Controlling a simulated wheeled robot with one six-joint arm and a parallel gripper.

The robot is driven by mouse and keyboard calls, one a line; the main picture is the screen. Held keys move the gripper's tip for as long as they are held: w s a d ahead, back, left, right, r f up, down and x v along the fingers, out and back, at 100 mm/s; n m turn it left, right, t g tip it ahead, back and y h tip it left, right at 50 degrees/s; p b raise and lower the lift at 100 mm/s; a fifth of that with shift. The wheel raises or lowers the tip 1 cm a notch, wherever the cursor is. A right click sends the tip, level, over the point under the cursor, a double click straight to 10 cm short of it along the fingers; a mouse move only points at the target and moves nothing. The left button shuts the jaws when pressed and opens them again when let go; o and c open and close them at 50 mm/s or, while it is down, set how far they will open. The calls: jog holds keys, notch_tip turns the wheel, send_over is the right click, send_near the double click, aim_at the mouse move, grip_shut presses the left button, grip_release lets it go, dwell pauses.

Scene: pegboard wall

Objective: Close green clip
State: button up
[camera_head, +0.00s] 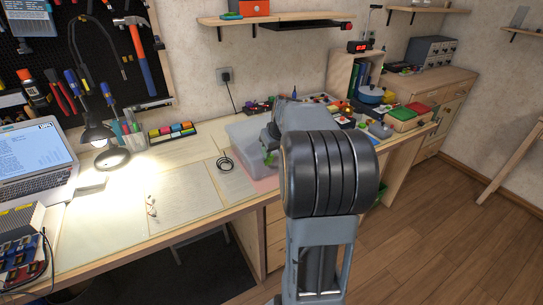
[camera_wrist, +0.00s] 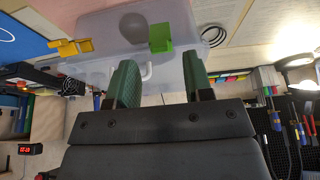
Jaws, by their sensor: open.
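A green clip (camera_wrist: 160,37) sits at the edge of a clear plastic box (camera_wrist: 110,22) in the wrist view. I cannot tell how far the clip stands open. My gripper (camera_wrist: 160,78) is open, with its two green-padded fingers apart and nothing between them. The clip lies just beyond the fingertips, roughly centred between them.
A yellow clip (camera_wrist: 76,47) sticks out from another side of the box. A black cable coil (camera_head: 225,163) lies left of the box on the desk. A lamp (camera_head: 112,158) and a laptop (camera_head: 35,160) stand further left. Toys and a shelf crowd the right side.

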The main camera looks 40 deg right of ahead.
aim_at(272, 157)
jog(key=shift+x, duration=1.55)
